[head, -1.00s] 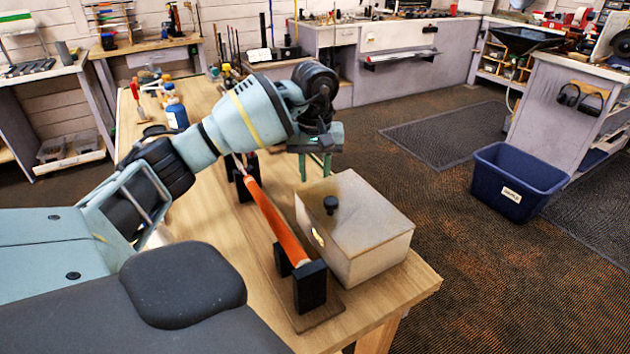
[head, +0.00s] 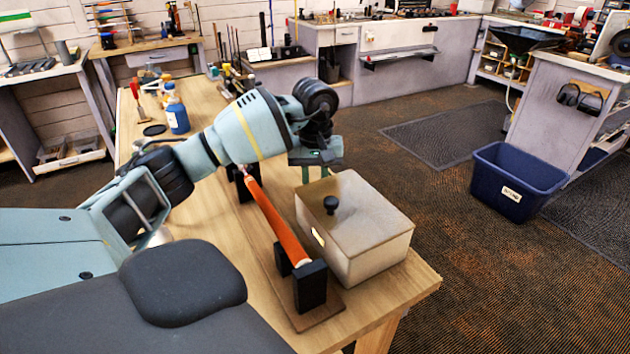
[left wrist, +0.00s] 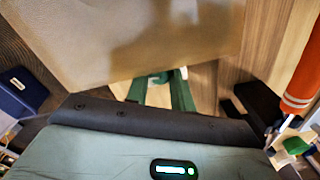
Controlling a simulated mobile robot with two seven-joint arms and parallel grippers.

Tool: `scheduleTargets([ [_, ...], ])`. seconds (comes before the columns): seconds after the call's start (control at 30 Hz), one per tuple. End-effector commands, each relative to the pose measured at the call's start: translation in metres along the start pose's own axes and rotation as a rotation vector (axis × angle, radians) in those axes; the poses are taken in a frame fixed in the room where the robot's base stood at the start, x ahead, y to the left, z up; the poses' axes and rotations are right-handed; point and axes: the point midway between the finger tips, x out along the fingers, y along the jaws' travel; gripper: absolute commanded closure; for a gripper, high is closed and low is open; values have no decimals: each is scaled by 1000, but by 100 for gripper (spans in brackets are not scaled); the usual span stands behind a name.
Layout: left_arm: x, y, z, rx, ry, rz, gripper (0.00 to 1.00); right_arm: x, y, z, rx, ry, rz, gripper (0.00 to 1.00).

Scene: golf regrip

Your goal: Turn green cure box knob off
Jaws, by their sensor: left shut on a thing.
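My left gripper (head: 316,172) is at the box's far side, with green fingers pointing down. In the left wrist view the fingers (left wrist: 158,88) close on a small dark piece against the box side, which seems to be the knob (left wrist: 160,77). It is mostly hidden, and its green colour and setting cannot be made out. My right gripper is out of view.
An orange grip (head: 275,220) lies on black supports on a wooden base left of the box. A blue bin (head: 515,185) stands on the floor at right.

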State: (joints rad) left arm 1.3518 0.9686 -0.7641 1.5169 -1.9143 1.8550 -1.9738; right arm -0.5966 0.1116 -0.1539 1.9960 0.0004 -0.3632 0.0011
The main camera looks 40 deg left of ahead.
Motion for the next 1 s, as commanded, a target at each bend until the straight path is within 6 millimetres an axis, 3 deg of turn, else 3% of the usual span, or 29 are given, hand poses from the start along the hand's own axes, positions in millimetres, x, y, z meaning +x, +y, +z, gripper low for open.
scheduleTargets([
  [0.37,-2,0,0,-157,-1,0,99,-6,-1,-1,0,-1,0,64],
  [1.0,-2,0,0,-702,-1,0,99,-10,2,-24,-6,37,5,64],
])
